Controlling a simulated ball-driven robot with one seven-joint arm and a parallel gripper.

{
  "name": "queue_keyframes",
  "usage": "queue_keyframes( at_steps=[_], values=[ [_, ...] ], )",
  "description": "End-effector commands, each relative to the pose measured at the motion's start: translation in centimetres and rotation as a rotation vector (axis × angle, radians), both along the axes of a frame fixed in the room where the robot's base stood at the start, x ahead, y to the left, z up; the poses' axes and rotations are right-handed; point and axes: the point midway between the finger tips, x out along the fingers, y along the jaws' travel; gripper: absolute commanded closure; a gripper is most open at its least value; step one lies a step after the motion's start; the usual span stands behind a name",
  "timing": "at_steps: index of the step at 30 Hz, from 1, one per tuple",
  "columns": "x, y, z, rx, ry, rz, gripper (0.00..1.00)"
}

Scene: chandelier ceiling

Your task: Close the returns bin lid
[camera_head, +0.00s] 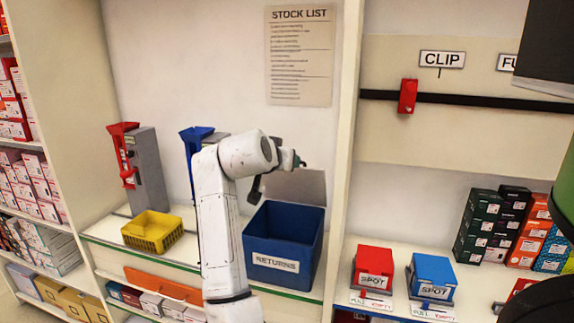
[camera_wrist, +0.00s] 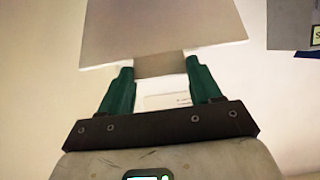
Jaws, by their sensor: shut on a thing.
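The returns bin (camera_head: 262,249) is an open-topped blue box with a white RETURNS label, standing on the shelf. Its pale grey lid (camera_head: 300,186) stands raised at the back of the bin, so the dark inside shows. In the wrist view the lid is a flat pale panel (camera_wrist: 165,32) above my fingers, with a narrower tab (camera_wrist: 158,66) at its edge. My gripper (camera_wrist: 158,75) has its green fingertips on both sides of this tab and is shut on it. In the head view my gripper (camera_head: 298,160) is small and partly hidden at the lid's upper left.
A yellow basket (camera_head: 152,232), a red-topped grey dispenser (camera_head: 147,170) and a blue-topped one (camera_head: 193,140) stand left of the bin. A shelf divider (camera_head: 345,130) rises right of it. Beyond are a red box (camera_head: 373,264) and a blue box (camera_head: 433,272).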

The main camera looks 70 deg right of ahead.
Motion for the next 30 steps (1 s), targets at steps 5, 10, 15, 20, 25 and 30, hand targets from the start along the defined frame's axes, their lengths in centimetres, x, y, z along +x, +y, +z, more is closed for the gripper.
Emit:
queue_keyframes(
  at_steps=[5,10,15,20,25,30],
  values=[
    [-0.1,2.1,-2.6,-0.114,-0.009,0.005,0.91],
    [-0.2,3.8,-4.3,-0.209,-0.016,0.004,0.91],
    [-0.4,5.3,-6.0,-0.300,-0.025,0.003,0.91],
    [-0.5,6.5,-7.8,-0.386,-0.033,0.003,0.91],
    [-0.6,7.6,-9.7,-0.475,-0.040,0.001,0.91],
    [-0.7,8.5,-11.7,-0.565,-0.047,0.001,0.91]
  ],
)
